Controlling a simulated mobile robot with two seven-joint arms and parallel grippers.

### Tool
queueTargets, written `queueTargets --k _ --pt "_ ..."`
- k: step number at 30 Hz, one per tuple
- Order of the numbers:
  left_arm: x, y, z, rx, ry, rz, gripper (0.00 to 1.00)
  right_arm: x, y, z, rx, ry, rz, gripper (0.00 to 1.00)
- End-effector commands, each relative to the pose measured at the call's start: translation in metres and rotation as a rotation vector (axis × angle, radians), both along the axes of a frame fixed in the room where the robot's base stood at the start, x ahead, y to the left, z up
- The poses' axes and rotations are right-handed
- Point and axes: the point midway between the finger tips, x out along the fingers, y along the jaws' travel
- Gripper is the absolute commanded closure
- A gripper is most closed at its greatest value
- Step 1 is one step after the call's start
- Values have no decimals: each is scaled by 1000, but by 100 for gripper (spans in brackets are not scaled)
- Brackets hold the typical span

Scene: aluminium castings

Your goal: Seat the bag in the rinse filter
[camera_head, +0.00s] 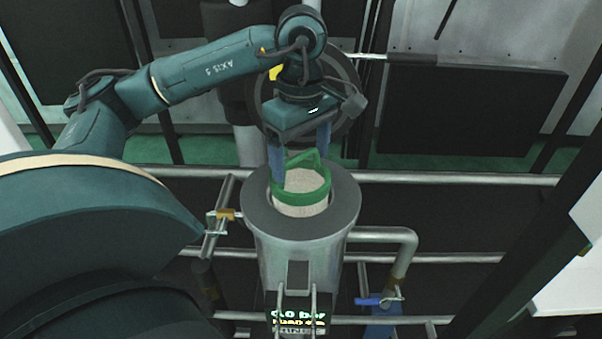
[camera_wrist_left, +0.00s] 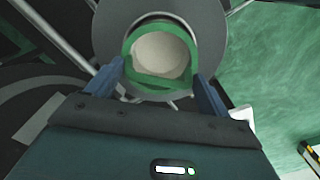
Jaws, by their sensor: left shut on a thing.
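The filter bag (camera_head: 300,205) is pale cloth with a green ring (camera_head: 303,196) and a green handle at its top. The rinse filter (camera_head: 300,255) is a grey upright cylinder with a wide flange (camera_head: 343,212) around its open mouth. My left gripper (camera_head: 301,170) is shut on the bag's green handle, from above. The bag is upright over the mouth, with its ring above the flange; its lower part is hidden by the housing. In the left wrist view the green ring (camera_wrist_left: 128,68) and pale bag inside (camera_wrist_left: 162,56) show between the blue fingers (camera_wrist_left: 167,88). My right gripper is not seen.
Horizontal pipes (camera_head: 440,178) run behind the filter. A side pipe (camera_head: 385,236) with a blue-handled valve (camera_head: 372,301) leaves it at right. A dark panel (camera_head: 470,110) stands at the back right.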

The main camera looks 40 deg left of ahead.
Motion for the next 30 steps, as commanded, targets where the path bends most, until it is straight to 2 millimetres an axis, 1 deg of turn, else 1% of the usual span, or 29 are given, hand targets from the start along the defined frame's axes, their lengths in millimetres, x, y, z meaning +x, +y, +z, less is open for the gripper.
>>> queueTargets --k 2,6,9,12,17,21,22,28,30 --pt "0 0 -7 1 1 0 63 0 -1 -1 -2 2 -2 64" --pt "-1 1 -29 2 3 0 63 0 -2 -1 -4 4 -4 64" --pt "-1 0 -40 1 1 0 63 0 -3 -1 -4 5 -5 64" --pt "0 0 -43 1 -1 -1 63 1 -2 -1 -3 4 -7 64" --pt "0 0 -43 0 -2 -1 63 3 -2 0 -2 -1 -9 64" --pt "0 0 -47 0 -1 -1 63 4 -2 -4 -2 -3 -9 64" --pt "0 0 -46 0 0 -1 17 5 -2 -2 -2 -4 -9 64" --pt "0 0 -45 0 0 -1 1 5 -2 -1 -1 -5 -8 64" --pt "0 0 -45 0 0 -1 0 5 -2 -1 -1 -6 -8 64"
